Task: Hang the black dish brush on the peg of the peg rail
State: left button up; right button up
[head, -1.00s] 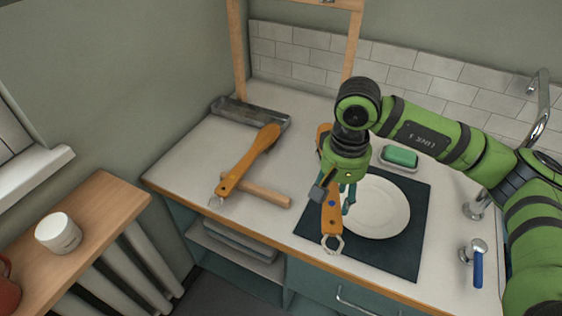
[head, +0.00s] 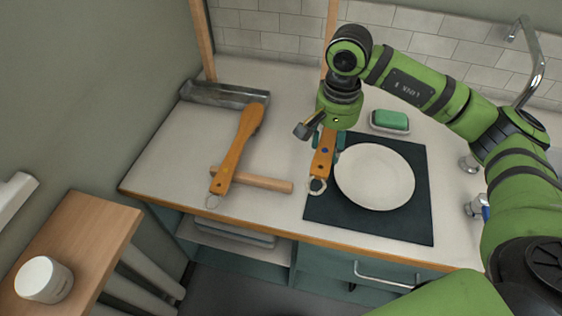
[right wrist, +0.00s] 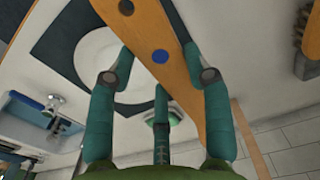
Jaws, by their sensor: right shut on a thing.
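My right gripper (head: 327,135) is shut on a brush (head: 323,155) with an orange-brown wooden handle, a blue dot and a metal ring at its lower end. The ring end hangs toward the front edge, over the dark mat. The handle also crosses the right wrist view (right wrist: 165,55) between the teal fingers. The brush's head is hidden, so I cannot tell its bristle colour. A second wooden-handled brush (head: 241,150) lies on the counter at left, across a wooden dowel. Two wooden uprights (head: 202,40) stand at the back; no peg shows. My left gripper is not in view.
A white plate (head: 374,177) sits on the dark mat (head: 345,220). Green soap (head: 390,119) lies in a dish behind it. A grey metal tray (head: 200,97) is at back left. The tap (head: 535,60) is at right. Bare counter (head: 165,160) shows at left.

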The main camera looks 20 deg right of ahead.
jog(key=w+a+f+p, duration=0.1)
jog(key=a+f, duration=0.1)
jog(key=a, duration=0.1)
jog(key=w+a+f+p, duration=0.1)
jog(key=a+f, duration=0.1)
jog(key=a, duration=0.2)
jog(key=w+a+f+p, duration=0.1)
jog(key=a+f, duration=0.1)
jog(key=a, duration=0.1)
jog(key=shift+w+a+f, duration=0.2)
jog(key=shift+w+a, duration=0.05)
jog(key=shift+w, duration=0.15)
jog(key=shift+a+f+p, duration=0.15)
jog(key=shift+p, duration=0.15)
notch_tip(320, 180, down, 4)
jog(key=shift+r+p, duration=0.2)
jog(key=shift+p, duration=0.35)
jog(key=shift+f, duration=0.1)
jog(key=shift+f, duration=0.15)
jog(key=o, duration=1.3)
